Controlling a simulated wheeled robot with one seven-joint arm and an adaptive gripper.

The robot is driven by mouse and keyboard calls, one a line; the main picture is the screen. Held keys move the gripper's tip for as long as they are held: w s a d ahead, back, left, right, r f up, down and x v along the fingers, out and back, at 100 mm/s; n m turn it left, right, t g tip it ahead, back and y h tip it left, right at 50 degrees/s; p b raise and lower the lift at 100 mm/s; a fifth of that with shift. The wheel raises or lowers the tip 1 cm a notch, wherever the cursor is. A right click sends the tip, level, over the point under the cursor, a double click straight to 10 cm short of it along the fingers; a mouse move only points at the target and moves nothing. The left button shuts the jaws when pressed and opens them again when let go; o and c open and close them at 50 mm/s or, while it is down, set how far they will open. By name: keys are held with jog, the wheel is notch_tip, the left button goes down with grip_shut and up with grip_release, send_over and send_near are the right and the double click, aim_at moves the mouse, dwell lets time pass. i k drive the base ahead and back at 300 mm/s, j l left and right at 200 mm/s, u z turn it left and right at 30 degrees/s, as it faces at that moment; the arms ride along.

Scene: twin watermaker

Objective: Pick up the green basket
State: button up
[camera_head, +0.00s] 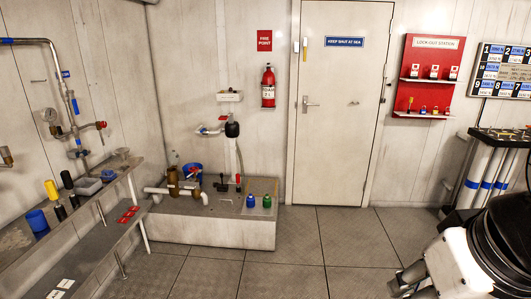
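A small green item (267,201) stands on the grey plinth (205,232) by the back wall, near its right end. It is the only small green item I make out there, and it is too small to tell whether it is a basket. My gripper (402,284) is at the bottom right, low in front of the floor and far from the green item. The bottom edge cuts off part of it, and its opening is unclear.
A metal bench (105,198) with tools runs along the left wall. A closed door (340,120) is behind. The middle floor (300,255) is clear.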

aim_at(267, 200)
jog(key=i, duration=2.4)
jog(key=i+j+z, duration=0.1)
jog(key=i, duration=1.1)
